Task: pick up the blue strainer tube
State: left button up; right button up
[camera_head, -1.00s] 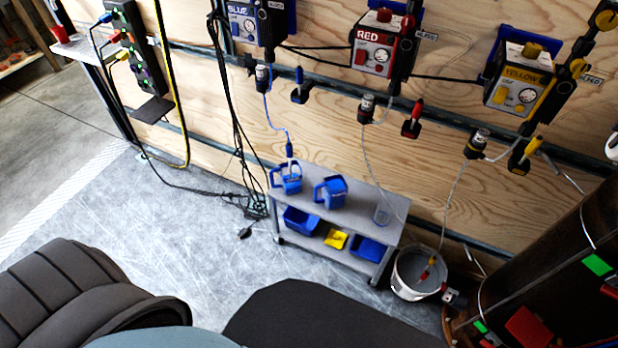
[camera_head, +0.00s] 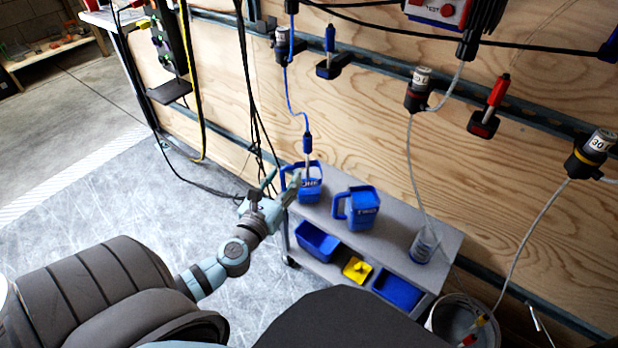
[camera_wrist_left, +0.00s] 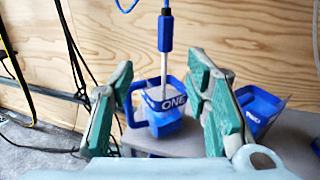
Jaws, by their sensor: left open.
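The blue strainer tube (camera_head: 307,144) hangs upright on a blue hose, and its clear lower end reaches into the blue jug marked ONE (camera_head: 310,190) on the grey cart. It also shows in the left wrist view (camera_wrist_left: 166,32), above the jug (camera_wrist_left: 165,120). My left gripper (camera_head: 284,188) is just left of that jug in the head view. In the wrist view its green-padded fingers (camera_wrist_left: 160,95) are spread wide, with the tube and jug visible between and beyond them. Nothing is held. My right gripper is in neither current view.
A second blue jug marked TWO (camera_head: 362,208) and a clear cup (camera_head: 424,246) stand on the cart top (camera_head: 395,240). Blue and yellow bins (camera_head: 357,269) sit on its lower shelf. Black cables (camera_head: 250,100) hang left of the tube, near my left arm.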

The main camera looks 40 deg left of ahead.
aim_at(306, 145)
pick_arm(q)
jog(key=x, duration=0.4)
jog(key=r+x, duration=0.1)
jog(key=x, duration=0.4)
jog(key=d+b+x, duration=0.1)
jog(key=x, duration=0.3)
jog(key=shift+w+a+r, duration=0.1)
jog(key=shift+w+r, duration=0.1)
jog(key=shift+w, duration=0.1)
jog(key=shift+w+a, duration=0.1)
jog(key=shift+w, duration=0.3)
grip_shut()
pick_arm(e)
jog(key=w, duration=0.1)
jog(key=w+a, duration=0.1)
jog(key=shift+w+a+r+t, duration=0.1)
jog(key=shift+w+t, duration=0.2)
